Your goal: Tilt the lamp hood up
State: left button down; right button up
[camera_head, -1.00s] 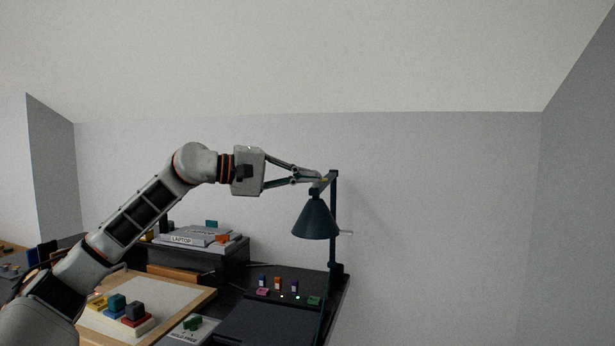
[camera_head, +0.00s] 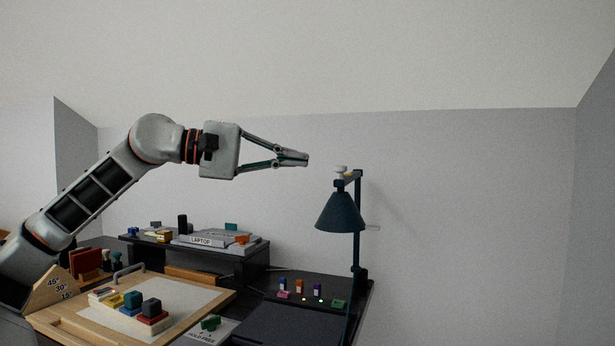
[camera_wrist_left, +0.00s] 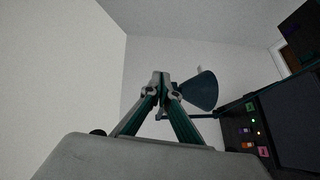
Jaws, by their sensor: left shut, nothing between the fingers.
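The lamp has a dark blue-green cone hood (camera_head: 340,212) hanging with its wide mouth downward from a short arm on a dark post (camera_head: 357,230). A small white knob (camera_head: 341,170) sits on top of the lamp arm. A thin pale rod (camera_head: 372,227) sticks out to the right by the hood. My left gripper (camera_head: 305,160) is shut and empty, in the air to the left of and slightly above the lamp, apart from it. In the left wrist view the gripper (camera_wrist_left: 161,77) shows with the hood (camera_wrist_left: 198,92) beyond it. My right gripper is not in view.
The sloped ceiling hangs above. The air around the lamp's upper part is clear.

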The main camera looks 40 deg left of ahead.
aim_at(340, 214)
jog(key=k, duration=1)
